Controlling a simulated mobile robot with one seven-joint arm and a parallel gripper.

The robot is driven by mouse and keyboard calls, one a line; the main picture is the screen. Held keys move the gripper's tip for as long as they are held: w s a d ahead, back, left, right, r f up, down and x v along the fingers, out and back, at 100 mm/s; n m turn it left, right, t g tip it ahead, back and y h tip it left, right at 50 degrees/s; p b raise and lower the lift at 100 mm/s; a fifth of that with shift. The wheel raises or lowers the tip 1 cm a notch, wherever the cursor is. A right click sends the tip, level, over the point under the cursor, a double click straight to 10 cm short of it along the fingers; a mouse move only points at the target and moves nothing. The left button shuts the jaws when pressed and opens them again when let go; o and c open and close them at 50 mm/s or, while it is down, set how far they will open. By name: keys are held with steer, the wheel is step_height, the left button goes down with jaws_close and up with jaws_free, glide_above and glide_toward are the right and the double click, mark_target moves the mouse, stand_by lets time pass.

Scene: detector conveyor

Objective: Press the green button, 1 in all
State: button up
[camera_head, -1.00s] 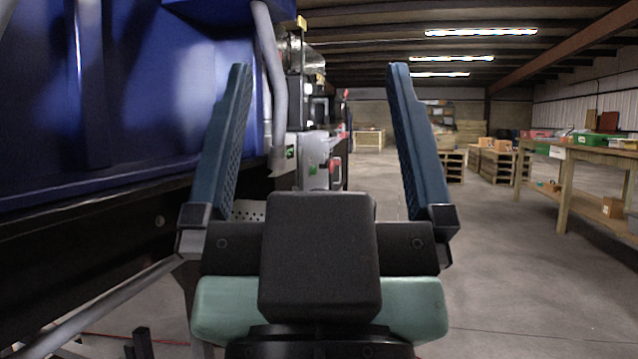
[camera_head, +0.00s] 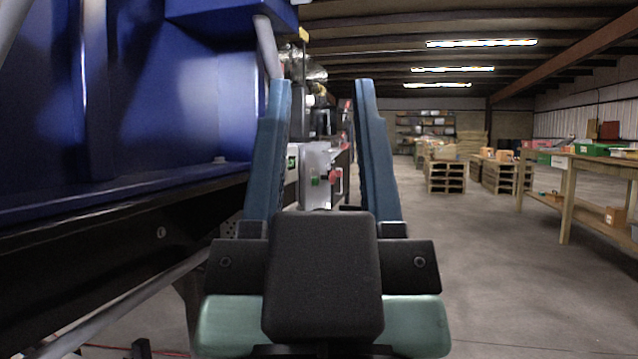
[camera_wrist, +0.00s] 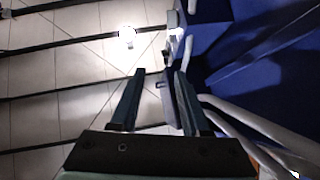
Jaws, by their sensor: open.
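The green button (camera_head: 315,181) is small and sits on the face of a light grey control box (camera_head: 317,160) at the side of the blue machine. A red button (camera_head: 336,175) is just right of it. In the head view the control box shows between the two blue fingers of my gripper (camera_head: 323,84), which is open and empty. The gripper is nearer to the camera than the box, and no contact shows. The wrist view shows the open fingers (camera_wrist: 160,73) too, but I cannot make out the green button there.
The large blue machine (camera_head: 150,110) fills the left side, with a dark rail (camera_head: 110,225) below it. A wooden table (camera_head: 568,170) with bins stands at the right. Pallets (camera_head: 445,177) stand farther back. The concrete floor on the right is clear.

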jaws_close()
stand_by(1.2)
